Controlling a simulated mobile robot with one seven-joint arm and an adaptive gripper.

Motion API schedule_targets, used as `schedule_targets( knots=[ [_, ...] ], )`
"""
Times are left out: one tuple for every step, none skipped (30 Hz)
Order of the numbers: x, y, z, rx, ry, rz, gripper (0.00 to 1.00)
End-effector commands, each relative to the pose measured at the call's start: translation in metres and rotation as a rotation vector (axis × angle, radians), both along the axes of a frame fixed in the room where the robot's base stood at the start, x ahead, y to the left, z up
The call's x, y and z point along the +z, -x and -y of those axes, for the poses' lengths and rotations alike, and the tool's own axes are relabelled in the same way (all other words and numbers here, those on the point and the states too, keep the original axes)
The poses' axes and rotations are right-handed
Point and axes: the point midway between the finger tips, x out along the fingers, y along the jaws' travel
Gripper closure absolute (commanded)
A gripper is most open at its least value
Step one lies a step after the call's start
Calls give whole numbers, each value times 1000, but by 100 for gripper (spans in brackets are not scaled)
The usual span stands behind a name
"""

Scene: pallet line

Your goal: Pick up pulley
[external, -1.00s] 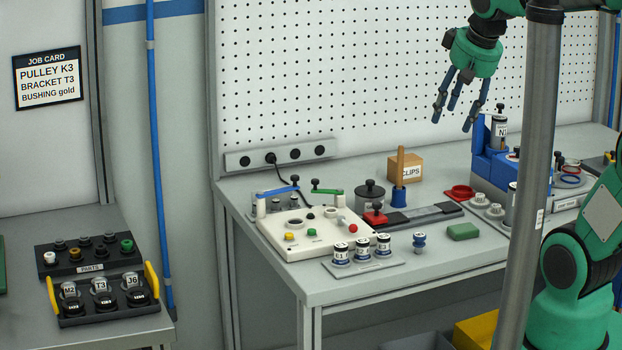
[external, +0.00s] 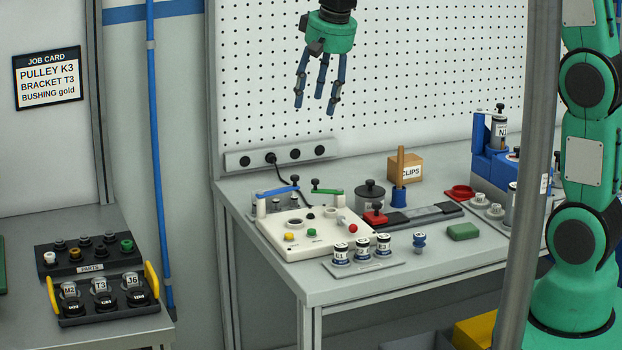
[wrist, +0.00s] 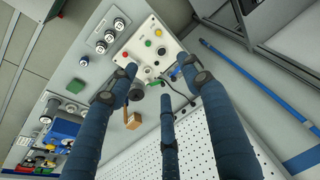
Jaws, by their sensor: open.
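The job card (external: 48,78) on the left wall reads PULLEY K3, BRACKET T3, BUSHING gold. I cannot tell which part is the pulley K3. Labelled parts M2, T3 and J6 (external: 101,285) stand in the yellow-handled tray (external: 152,284) at left. My gripper (external: 316,103) is open and empty, high above the bench, fingers pointing down; its fingers fill the wrist view (wrist: 163,88).
A cream control box (external: 300,243) with blue and green handles stands behind the cylinders. A wooden-handled blue tool (external: 400,180), a CLIPS box (external: 414,167) and a green block (external: 463,231) are nearby. A grey post (external: 530,170) crosses the foreground. A gap separates the two benches.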

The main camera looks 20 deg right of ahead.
Motion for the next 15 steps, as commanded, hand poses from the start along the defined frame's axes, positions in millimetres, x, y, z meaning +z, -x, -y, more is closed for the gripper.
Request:
schedule_targets(
  knots=[
    [-4,-6,-17,5,2,-11,51],
    [-6,-10,-26,6,2,-14,51],
    [-10,-15,-38,5,4,-20,51],
    [-13,-18,-47,6,4,-24,51],
    [-16,-21,-56,5,4,-28,51],
    [-21,-25,-68,5,6,-34,51],
    [-24,-27,-78,6,6,-37,51],
    [-28,-30,-87,5,7,-42,51],
    [-32,-33,-99,6,8,-46,51],
    [-37,-35,-109,6,10,-51,51],
    [-41,-36,-118,6,11,-54,51],
    [-46,-39,-131,7,12,-59,51],
    [-51,-40,-140,6,14,-63,51],
    [-55,-42,-150,5,15,-66,51],
    [-62,-43,-162,6,18,-71,51]
  ],
)
